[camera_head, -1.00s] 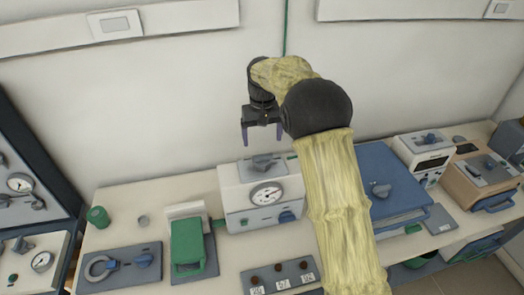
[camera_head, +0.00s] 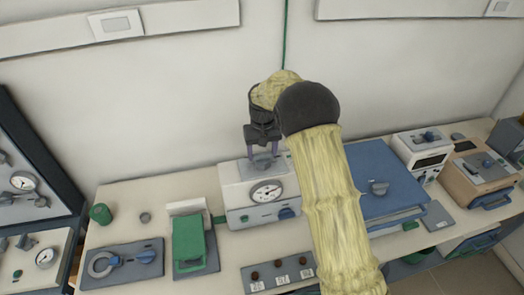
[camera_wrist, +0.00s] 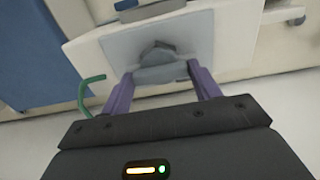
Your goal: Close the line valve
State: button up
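A white box with a round gauge (camera_head: 267,192) stands against the wall at the middle of the bench. On its top is a grey plate with a grey turning handle (camera_head: 264,164), which I take to be the line valve. The handle (camera_wrist: 158,70) also shows in the wrist view, on its square plate. My gripper (camera_head: 267,157) is directly above the handle, pointing down. In the wrist view my gripper (camera_wrist: 161,76) is open, with one purple finger at each end of the handle. I cannot tell whether the fingers touch it.
A blue box (camera_head: 385,190) with a knob stands to the right, partly behind my arm. A green-lidded device (camera_head: 189,243) and a grey panel with a blue knob (camera_head: 122,263) are at the left. A panel with several small knobs (camera_head: 279,276) lies in front.

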aim_at(262, 154)
jog(key=shift+n, duration=0.3)
jog(key=n, duration=0.8)
jog(key=shift+r+n, duration=0.1)
jog(key=shift+n, duration=0.2)
jog(key=n+p, duration=0.1)
jog(key=n, duration=0.3)
jog(key=shift+w, duration=0.1)
jog(key=shift+n+p, duration=0.4)
jog(key=shift+n, duration=2)
jog(key=o, duration=1)
notch_tip(262, 154, up, 17)
jog(key=b, duration=0.3)
jog(key=shift+r, duration=0.2)
